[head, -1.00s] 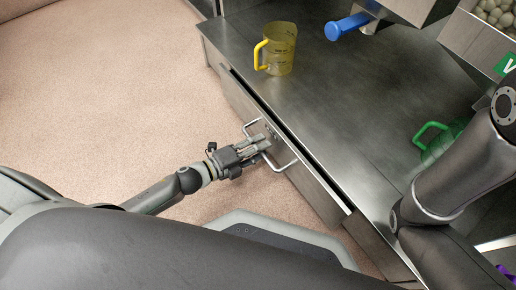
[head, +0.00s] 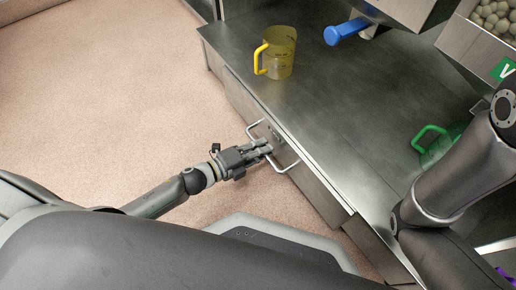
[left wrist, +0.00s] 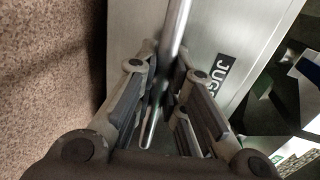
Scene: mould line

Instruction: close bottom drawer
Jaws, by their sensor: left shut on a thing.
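The drawer front (head: 318,190) is grey metal under the steel counter, with a bent metal handle (head: 284,169). Only this drawer front shows clearly, so I cannot tell whether it is the bottom one. Its top edge lies close along the counter edge, with no wide gap visible. My left gripper (head: 268,147) is shut on the handle's middle. In the left wrist view the handle bar (left wrist: 178,32) runs between the fingers (left wrist: 160,88), and the drawer front (left wrist: 232,30) carries a dark label starting "JUG". My right gripper is out of view.
A yellow jug (head: 279,55) stands on the counter (head: 330,105), with a green jug (head: 431,150) farther right, partly behind my right arm. A blue-handled tool (head: 347,29) and a bin of pale balls (head: 494,18) are at the upper right. The floor (head: 100,90) at left is clear.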

